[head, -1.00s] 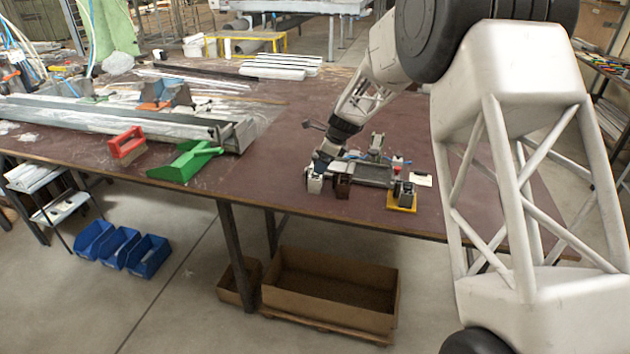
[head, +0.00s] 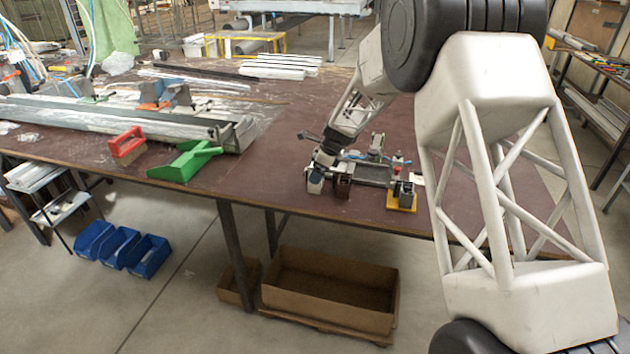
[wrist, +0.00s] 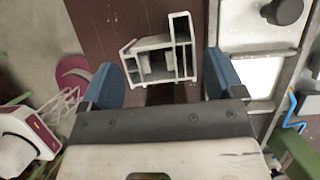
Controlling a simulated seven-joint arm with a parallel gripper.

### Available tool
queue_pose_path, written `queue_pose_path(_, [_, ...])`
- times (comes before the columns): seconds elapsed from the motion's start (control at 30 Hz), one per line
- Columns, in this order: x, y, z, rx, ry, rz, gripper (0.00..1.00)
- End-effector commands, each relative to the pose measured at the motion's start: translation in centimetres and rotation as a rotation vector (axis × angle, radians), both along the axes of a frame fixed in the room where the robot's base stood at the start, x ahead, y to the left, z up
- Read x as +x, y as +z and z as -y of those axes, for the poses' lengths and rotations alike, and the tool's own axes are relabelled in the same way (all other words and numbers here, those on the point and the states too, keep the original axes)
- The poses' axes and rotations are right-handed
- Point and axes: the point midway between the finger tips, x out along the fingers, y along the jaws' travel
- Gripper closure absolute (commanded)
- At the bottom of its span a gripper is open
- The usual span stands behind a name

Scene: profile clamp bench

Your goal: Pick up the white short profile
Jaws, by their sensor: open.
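The white short profile (wrist: 160,62), a hollow section with several chambers, shows end-on in the wrist view between the two blue fingers of my gripper (wrist: 162,78). The fingers are open, with a gap to the profile on each side. In the head view my gripper (head: 318,170) is low over the table's front part, at the white profile (head: 314,186), which is largely hidden by the fingers. I cannot tell whether the fingers touch the table.
A brown profile (head: 342,187) stands just right of my gripper. The clamp fixture (head: 368,172) lies behind it, and a dark profile (head: 406,193) stands on a yellow plate (head: 398,208). A green scoop (head: 185,162) is left; bare tabletop (head: 255,185) lies between.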

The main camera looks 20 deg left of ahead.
Motion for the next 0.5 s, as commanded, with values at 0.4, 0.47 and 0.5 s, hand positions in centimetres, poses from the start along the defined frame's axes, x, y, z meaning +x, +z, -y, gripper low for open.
queue_pose_path(0.4, [-0.1,-3.1,-1.3,0.001,0.0,0.0,0.13])
queue_pose_path(0.47, [-0.1,-3.1,-1.3,0.001,0.0,0.001,0.13])
queue_pose_path(0.5, [-0.1,-3.1,-1.3,0.001,0.0,0.001,0.13])
